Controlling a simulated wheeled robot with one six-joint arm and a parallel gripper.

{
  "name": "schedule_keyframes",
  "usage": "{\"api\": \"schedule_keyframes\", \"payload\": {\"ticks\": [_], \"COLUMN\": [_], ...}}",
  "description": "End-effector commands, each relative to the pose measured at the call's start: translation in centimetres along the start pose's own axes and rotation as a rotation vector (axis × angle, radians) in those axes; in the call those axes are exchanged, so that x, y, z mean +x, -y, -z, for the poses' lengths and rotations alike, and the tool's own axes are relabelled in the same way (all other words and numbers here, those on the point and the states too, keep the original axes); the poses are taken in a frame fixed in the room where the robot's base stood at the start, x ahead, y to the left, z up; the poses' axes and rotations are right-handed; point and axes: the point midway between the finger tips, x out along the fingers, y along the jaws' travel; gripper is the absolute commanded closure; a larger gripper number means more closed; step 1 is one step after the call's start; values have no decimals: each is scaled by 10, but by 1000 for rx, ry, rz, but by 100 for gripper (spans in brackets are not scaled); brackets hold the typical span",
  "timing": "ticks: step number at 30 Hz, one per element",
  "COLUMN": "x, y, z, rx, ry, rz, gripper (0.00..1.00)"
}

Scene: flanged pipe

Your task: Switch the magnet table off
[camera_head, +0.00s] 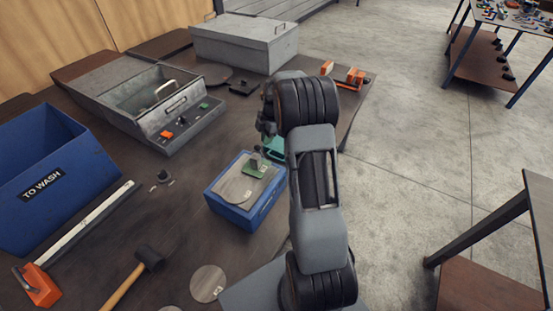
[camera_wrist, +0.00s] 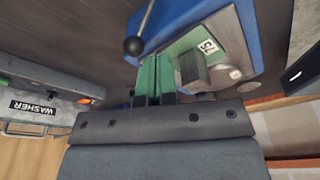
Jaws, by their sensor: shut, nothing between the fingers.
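The magnet table is a blue box with a grey top; its blue front shows in the head view (camera_head: 232,212) and its blue side in the wrist view (camera_wrist: 165,15). A green piece with a grey block (camera_head: 258,163) rests on its top; the wrist view shows a white number label on the green piece (camera_wrist: 207,45). A thin lever with a black ball knob (camera_wrist: 133,46) sticks out beside the blue box in the wrist view. My gripper (camera_wrist: 155,78) has green fingers, shut and empty, close to the knob and the grey block. In the head view my arm partly hides the gripper (camera_head: 272,150).
A grey washer (camera_head: 150,105) with an open basin stands at the back left, a lidded grey box (camera_head: 245,42) behind. A blue "TO WASH" bin (camera_head: 45,185) stands left. A hammer (camera_head: 140,265) and a round disc (camera_head: 207,284) lie in front. Orange items (camera_head: 350,77) lie at the back right.

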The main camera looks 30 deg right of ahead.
Motion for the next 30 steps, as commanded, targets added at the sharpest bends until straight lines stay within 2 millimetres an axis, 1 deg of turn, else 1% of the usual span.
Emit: {"api": "schedule_keyframes", "payload": {"ticks": [1,6,12,18,30], "x": [-7,-21,-32,-35,-35], "y": [1,3,6,7,7], "z": [1,2,3,3,3], "rx": [0,0,0,0,0], "ry": [0,0,0,0,0], "rz": [-1,-1,0,0,0], "gripper": [100,100,100,100,100]}}
